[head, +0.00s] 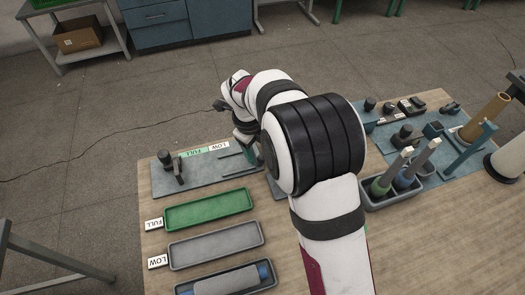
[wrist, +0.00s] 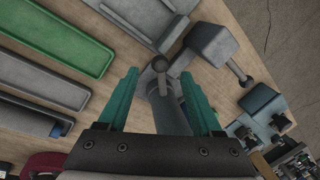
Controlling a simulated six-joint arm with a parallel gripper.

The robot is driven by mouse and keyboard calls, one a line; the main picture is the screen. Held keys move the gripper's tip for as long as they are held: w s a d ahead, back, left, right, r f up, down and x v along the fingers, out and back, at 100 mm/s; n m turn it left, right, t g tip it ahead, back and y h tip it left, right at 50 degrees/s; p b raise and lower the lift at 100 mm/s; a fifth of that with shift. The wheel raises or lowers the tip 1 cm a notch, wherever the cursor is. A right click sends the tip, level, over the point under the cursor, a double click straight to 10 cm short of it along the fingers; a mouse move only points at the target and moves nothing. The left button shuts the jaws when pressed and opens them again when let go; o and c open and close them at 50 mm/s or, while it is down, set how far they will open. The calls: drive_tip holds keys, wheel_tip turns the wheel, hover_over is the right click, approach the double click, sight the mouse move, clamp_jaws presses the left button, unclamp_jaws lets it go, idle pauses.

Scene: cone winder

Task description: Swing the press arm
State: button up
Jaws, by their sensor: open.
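My gripper (wrist: 162,95) shows in the wrist view with its two teal fingers spread apart. A grey rod-like part with a round dark knob (wrist: 159,64) stands between the fingers, with a visible gap on each side. It may be the press arm, but I cannot tell for sure. A dark grey block (wrist: 213,44) with a short rod sits just beyond the right finger. In the head view my gripper (head: 245,145) is partly seen over the right end of a grey board (head: 205,182) with FULL and LOW labels. My own arm hides what lies behind it.
A rack of cones (head: 398,190) and a blue board with black fixtures (head: 440,126) are at right.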

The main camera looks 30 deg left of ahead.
drive_tip(key=f, duration=0.2)
drive_tip(key=w+f, duration=0.1)
drive_tip(key=f, duration=0.1)
drive_tip(key=shift+d+f, duration=0.1)
drive_tip(key=shift+f, duration=0.25)
drive_tip(key=shift+c, duration=0.2)
clamp_jaws()
drive_tip(key=shift+r, duration=0.1)
idle(0.8)
